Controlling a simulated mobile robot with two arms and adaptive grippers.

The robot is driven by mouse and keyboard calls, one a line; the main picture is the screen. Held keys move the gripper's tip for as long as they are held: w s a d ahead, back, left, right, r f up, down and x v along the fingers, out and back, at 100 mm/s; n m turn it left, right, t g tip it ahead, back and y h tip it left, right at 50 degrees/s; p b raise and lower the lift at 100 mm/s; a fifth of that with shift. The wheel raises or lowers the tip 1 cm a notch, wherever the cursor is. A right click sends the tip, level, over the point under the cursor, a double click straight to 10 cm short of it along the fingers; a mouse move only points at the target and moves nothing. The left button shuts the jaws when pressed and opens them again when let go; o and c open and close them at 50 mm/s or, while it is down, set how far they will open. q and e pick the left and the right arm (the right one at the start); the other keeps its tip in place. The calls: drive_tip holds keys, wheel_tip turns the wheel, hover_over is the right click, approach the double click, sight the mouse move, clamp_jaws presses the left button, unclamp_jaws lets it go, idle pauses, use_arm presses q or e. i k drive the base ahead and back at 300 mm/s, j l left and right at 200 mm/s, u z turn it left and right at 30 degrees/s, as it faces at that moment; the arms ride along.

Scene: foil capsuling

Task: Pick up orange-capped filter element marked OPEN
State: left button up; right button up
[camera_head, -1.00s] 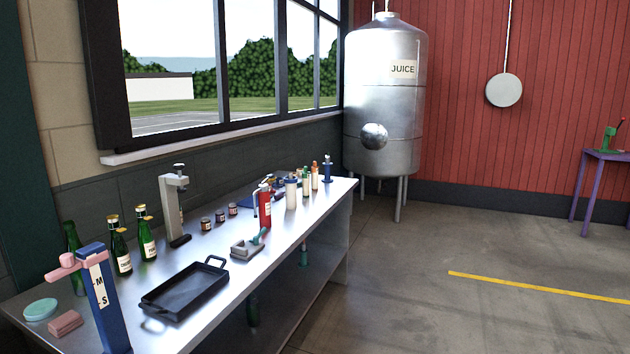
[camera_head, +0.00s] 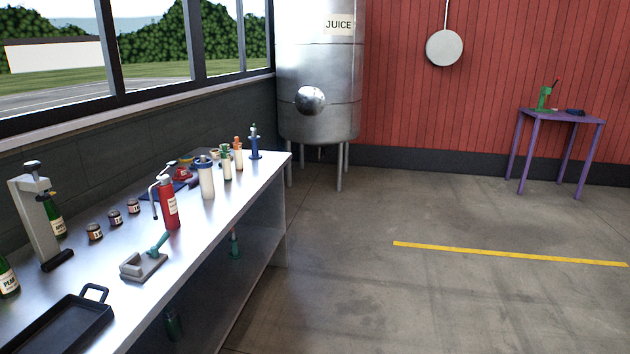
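The orange-capped filter element (camera_head: 238,154) stands upright near the far end of the steel bench (camera_head: 205,246). It is a pale cylinder with an orange top; its marking is too small to read. A similar pale element with a green top (camera_head: 227,164) stands just in front of it, and a blue-based item (camera_head: 254,142) stands just behind it to the right. Neither of my grippers is in view.
The floor to the right is open.

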sight(238, 151)
drive_tip(key=i+l, duration=0.1)
drive_tip(key=i, duration=0.9)
drive_tip(key=i+l, duration=0.15)
drive_tip(key=i, duration=0.9)
drive_tip(key=i+l+u, duration=0.1)
drive_tip(key=i+u, duration=0.25)
drive_tip(key=u, duration=0.15)
drive_tip(key=i+l+u, duration=0.2)
drive_tip(key=i+u, duration=0.25)
drive_tip(key=i+l+u, duration=0.2)
drive_tip(key=l+u, duration=0.15)
drive_tip(key=u, duration=0.15)
drive_tip(key=i+l+u, duration=0.25)
drive_tip(key=l+u, duration=0.2)
